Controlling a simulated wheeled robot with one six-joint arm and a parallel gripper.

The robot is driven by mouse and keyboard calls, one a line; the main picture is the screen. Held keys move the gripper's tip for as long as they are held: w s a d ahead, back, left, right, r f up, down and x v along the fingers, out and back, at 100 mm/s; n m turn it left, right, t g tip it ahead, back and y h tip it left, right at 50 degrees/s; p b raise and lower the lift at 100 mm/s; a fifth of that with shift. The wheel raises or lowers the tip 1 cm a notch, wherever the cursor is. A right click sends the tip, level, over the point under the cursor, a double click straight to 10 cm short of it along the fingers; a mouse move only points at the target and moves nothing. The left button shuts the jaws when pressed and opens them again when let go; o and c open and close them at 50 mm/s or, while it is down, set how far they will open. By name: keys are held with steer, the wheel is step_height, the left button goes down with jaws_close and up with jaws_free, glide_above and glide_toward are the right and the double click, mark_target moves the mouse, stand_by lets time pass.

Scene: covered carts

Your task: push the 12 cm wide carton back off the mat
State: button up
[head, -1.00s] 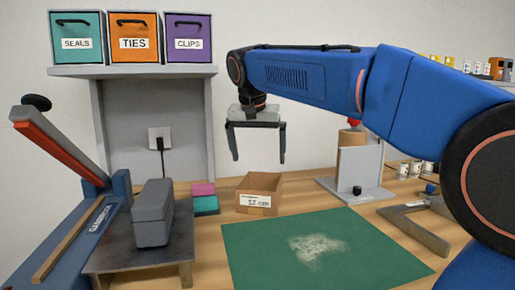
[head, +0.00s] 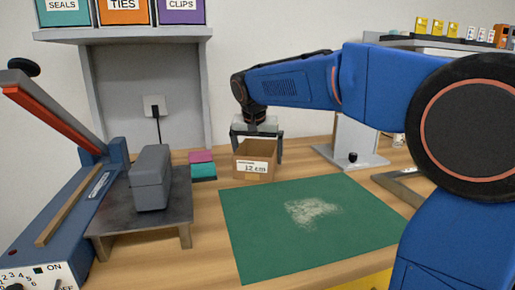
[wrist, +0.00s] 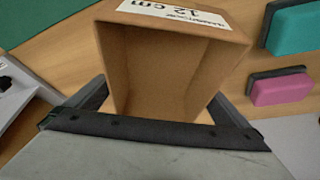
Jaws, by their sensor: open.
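The open-topped brown carton (head: 252,172), labelled 12 cm, stands upright on the wooden bench. It is just behind the back edge of the green mat (head: 310,240), with its label facing the mat. My gripper (head: 258,152) is open and low behind the carton, its fingers reaching down around the carton's far part. In the wrist view the carton (wrist: 165,75) lies in front of the palm, with my gripper's fingers (wrist: 158,95) on either side. The carton's far bottom edge is hidden, and I cannot tell whether the fingers touch it.
A teal block (head: 203,171) and a pink block (head: 200,156) are left of the carton. A sealer with a grey metal platform (head: 110,215) stands at the left. A grey upright stand (head: 350,140) is at the right. The mat bears only a pale scuffed patch.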

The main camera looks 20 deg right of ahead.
steer(key=shift+w+f, duration=0.1)
steer(key=shift+f, duration=0.2)
steer(key=c, duration=0.8)
steer(key=shift+d, duration=0.1)
